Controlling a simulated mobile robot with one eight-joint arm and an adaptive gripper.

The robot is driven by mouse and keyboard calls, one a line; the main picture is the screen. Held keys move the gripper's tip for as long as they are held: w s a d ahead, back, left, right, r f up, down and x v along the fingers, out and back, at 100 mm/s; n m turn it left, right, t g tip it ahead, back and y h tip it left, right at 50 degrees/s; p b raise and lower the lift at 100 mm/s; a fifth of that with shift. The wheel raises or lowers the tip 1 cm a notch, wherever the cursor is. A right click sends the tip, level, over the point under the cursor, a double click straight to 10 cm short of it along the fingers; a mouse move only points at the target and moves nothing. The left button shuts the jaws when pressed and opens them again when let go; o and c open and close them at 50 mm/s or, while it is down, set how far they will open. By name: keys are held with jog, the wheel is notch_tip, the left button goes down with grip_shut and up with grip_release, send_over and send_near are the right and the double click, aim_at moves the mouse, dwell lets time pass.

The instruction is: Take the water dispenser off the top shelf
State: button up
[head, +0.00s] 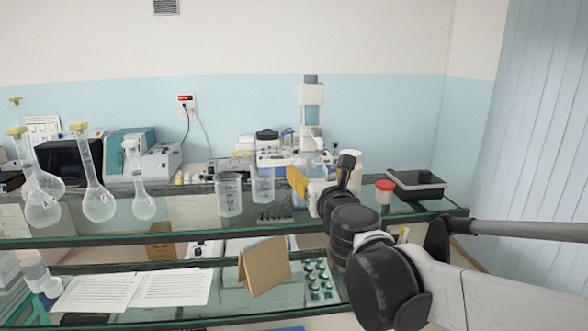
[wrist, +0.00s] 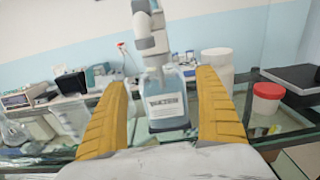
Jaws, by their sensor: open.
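The water dispenser (head: 312,95) stands upright on the top glass shelf (head: 95,232). It has a tall white pump head with a blue section over a bluish bottle. In the head view my gripper hides part of the bottle. In the wrist view its labelled bottle (wrist: 166,105) shows between the two yellow fingers, with the pump head rising above. My gripper (wrist: 164,82) is open, with one finger on each side of the bottle in the picture. Gaps show on both sides, and I cannot tell how deep the bottle sits between the fingers.
A red-lidded jar (head: 384,195) and a black tray (head: 416,186) stand to the right on the shelf. Clear beakers (head: 229,197) and several stoppered flasks (head: 99,203) stand to the left. A white container (wrist: 219,62) is close beyond the right finger in the wrist view.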

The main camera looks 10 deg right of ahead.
aim_at(311, 160)
jog(key=shift+w, duration=1.25)
jog(key=shift+w+r+p, duration=0.25)
jog(key=shift+w+p, duration=0.2)
jog(key=w, duration=0.2)
jog(key=w+p, duration=0.1)
jog(key=w, duration=0.1)
jog(key=shift+a+r, duration=0.1)
jog(key=shift+r, duration=0.1)
jog(key=shift+w+f, duration=0.1)
jog(key=shift+w, duration=0.2)
jog(key=shift+s, duration=0.25)
jog(key=shift+c, duration=0.3)
jog(key=c, duration=1.4)
